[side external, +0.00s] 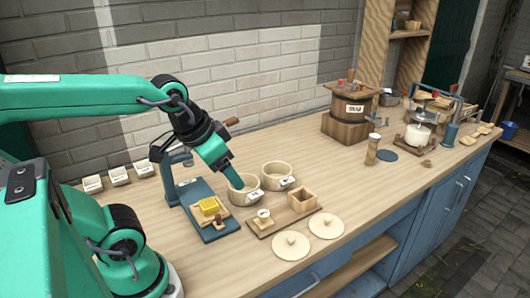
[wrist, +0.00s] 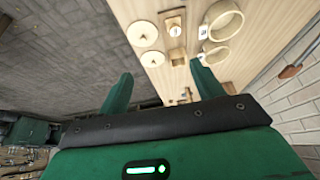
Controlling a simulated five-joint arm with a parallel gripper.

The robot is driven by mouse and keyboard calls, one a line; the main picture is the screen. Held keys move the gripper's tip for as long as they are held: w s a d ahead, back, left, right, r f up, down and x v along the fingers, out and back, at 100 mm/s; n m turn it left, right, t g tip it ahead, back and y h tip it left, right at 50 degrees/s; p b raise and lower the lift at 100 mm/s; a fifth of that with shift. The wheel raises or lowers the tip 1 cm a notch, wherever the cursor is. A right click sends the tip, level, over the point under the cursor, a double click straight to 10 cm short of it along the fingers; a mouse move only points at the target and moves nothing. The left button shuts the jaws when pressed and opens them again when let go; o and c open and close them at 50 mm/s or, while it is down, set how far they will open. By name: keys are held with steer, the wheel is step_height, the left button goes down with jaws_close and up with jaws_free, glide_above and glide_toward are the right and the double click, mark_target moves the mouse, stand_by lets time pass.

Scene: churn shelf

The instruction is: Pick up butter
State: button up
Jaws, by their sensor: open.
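The butter is a small yellow block (side external: 209,206) on a light wooden board, on a blue stand (side external: 217,232) at the near left of the bench in the side view. I cannot make it out in the wrist view. My gripper (side external: 233,181) is above the bench, to the right of and higher than the butter, overlapping the left round tub in the side view. In the wrist view its two green fingers (wrist: 162,76) are spread apart with nothing between them that they hold.
Two round tubs (side external: 242,190) (side external: 277,176) stand right of the butter. A wooden tray (side external: 262,231) carries a small cup and an open box (side external: 302,201). Two round lids (side external: 291,246) (side external: 326,226) lie in front. A wooden churn (side external: 350,104) stands farther back.

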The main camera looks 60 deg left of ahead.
steer(key=w+a+f+g, duration=0.3)
steer(key=a+f, duration=0.3)
steer(key=a, duration=0.2)
steer(key=g, duration=0.2)
glide_above(208, 203)
step_height(208, 203, down, 7)
steer(key=shift+a+r, duration=0.1)
steer(key=shift+f, duration=1.35)
steer(key=shift+f, duration=2.55)
steer(key=c, duration=1)
steer(key=shift+r, duration=0.2)
